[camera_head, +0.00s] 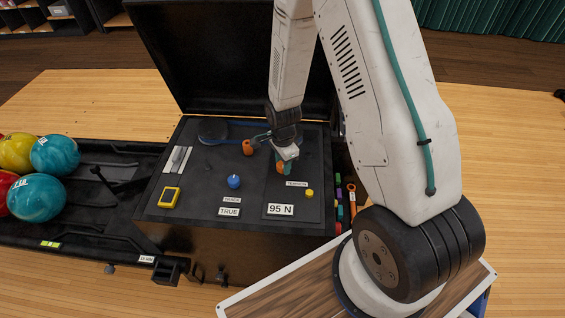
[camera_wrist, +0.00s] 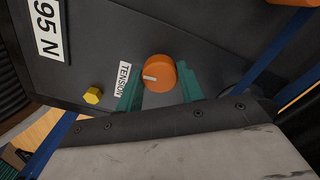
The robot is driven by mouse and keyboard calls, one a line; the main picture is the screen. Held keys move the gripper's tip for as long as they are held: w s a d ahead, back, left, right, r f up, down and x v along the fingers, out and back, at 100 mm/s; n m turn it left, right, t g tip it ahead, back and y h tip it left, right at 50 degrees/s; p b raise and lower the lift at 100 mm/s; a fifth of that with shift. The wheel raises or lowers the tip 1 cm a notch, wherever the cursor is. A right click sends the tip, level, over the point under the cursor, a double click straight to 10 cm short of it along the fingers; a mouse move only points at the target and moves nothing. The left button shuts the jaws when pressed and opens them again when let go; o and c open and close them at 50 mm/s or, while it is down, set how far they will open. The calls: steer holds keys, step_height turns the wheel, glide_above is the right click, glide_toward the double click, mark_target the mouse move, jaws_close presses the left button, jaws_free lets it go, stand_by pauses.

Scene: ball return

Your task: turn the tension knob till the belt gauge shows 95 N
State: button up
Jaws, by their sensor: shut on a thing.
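The orange tension knob (camera_wrist: 159,74) sits beside the TENSION label (camera_wrist: 124,78) on the black panel. It has a pale pointer mark on its face. My gripper (camera_wrist: 160,90) has a teal finger on each side of the knob and is shut on it. In the head view my gripper (camera_head: 287,160) reaches down over the knob, which is mostly hidden there. The belt gauge (camera_head: 280,209) reads 95 N, and the gauge (camera_wrist: 47,28) shows the same in the wrist view.
A yellow hex piece (camera_head: 309,193) is near the knob. A blue knob (camera_head: 234,181) and a TRUE display (camera_head: 229,212) are to the left. The raised black lid (camera_head: 190,50) stands behind. Bowling balls (camera_head: 36,198) lie at the left, with coloured tools (camera_head: 351,194) at the right.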

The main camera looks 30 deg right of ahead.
steer(key=shift+w+m, duration=0.15)
steer(key=shift+m, duration=0.35)
steer(key=o, duration=1)
step_height(320, 180, up, 8)
steer(key=shift+f, duration=0.1)
stand_by(0.4)
